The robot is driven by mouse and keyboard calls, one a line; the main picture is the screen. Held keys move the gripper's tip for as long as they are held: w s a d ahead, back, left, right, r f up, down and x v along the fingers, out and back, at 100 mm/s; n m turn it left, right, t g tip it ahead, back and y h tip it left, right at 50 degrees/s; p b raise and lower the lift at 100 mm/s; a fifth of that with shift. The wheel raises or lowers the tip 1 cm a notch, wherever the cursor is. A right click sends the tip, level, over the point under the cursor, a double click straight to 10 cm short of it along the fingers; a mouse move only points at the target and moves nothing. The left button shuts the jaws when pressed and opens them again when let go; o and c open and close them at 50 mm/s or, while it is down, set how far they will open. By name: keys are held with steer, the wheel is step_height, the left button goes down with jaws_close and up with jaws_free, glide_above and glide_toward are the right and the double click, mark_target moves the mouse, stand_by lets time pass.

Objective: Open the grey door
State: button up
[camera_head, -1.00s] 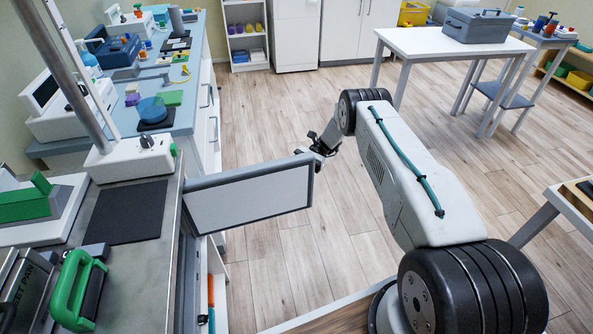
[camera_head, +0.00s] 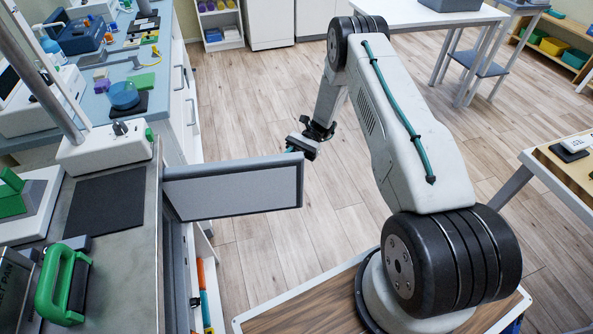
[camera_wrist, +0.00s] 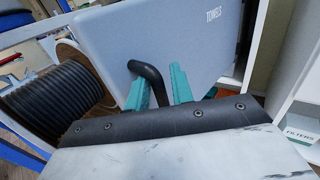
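The grey door (camera_head: 232,190) is swung out from the cabinet under the left counter and stands well open, its pale panel facing the head camera. In the wrist view its other face (camera_wrist: 195,40), marked TOWELS, fills the upper middle. A dark curved handle (camera_wrist: 150,78) stands out from it. My gripper's teal fingers (camera_wrist: 160,92) are on either side of the handle and look closed on it; the exact contact is partly hidden. In the head view my gripper (camera_head: 303,143) is at the door's free edge, its fingertips mostly hidden.
The counter (camera_head: 125,250) carries a green-handled device (camera_head: 62,285) and other equipment. A white table (camera_head: 420,14) stands at the back, and a wooden-topped table (camera_head: 570,180) at the right. Wooden floor (camera_head: 255,90) beyond the door is clear. A ribbed dark coil (camera_wrist: 60,85) is at left in the wrist view.

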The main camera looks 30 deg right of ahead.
mark_target(299, 171)
steer(key=s, duration=0.2)
steer(key=s+r, duration=0.1)
steer(key=s, duration=0.2)
steer(key=shift+s+r, duration=0.2)
steer(key=shift+s, duration=0.1)
steer(key=shift+s+f, duration=0.2)
steer(key=shift+f, duration=0.1)
steer(key=shift+s+r, duration=0.1)
steer(key=shift+s, duration=0.05)
steer(key=shift+d+r, duration=0.15)
steer(key=shift+d, duration=0.05)
steer(key=shift+w+d+f, duration=0.15)
steer(key=shift+w+d, duration=0.05)
steer(key=shift+w, duration=0.3)
steer(key=shift+w+d+f, duration=0.15)
steer(key=shift+w, duration=0.3)
steer(key=w+d, duration=0.3)
steer(key=w, duration=0.2)
steer(key=shift+w+d, duration=0.15)
steer(key=shift+d, duration=0.2)
